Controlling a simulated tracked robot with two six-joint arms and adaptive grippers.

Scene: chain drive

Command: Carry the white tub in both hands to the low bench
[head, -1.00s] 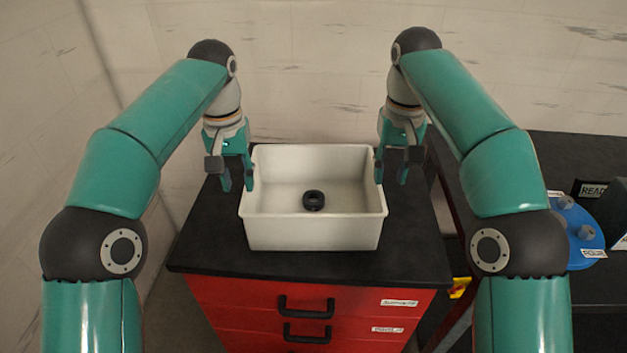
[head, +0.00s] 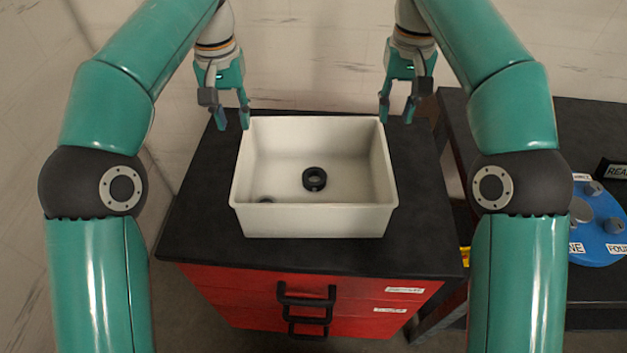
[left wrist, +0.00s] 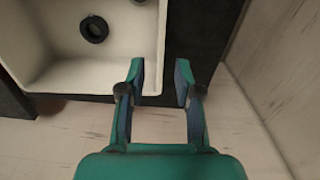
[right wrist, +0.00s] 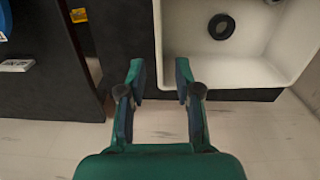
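The white tub (head: 315,222) stands upright on the black top (head: 200,225) of a red drawer cabinet. A black ring (head: 315,179) lies on its floor, and a second dark round piece (head: 265,200) shows near its front left corner. My left gripper (head: 234,126) is open and empty at the tub's back left corner. My right gripper (head: 397,118) is open and empty at the back right corner. In both wrist views a side wall of the tub lines up between the open fingers; the height gap is unclear. I cannot identify the low bench.
A dark table (head: 595,150) stands close on the right, bearing a blue disc (head: 598,248) with grey pieces and labels. A wall is close behind the cabinet.

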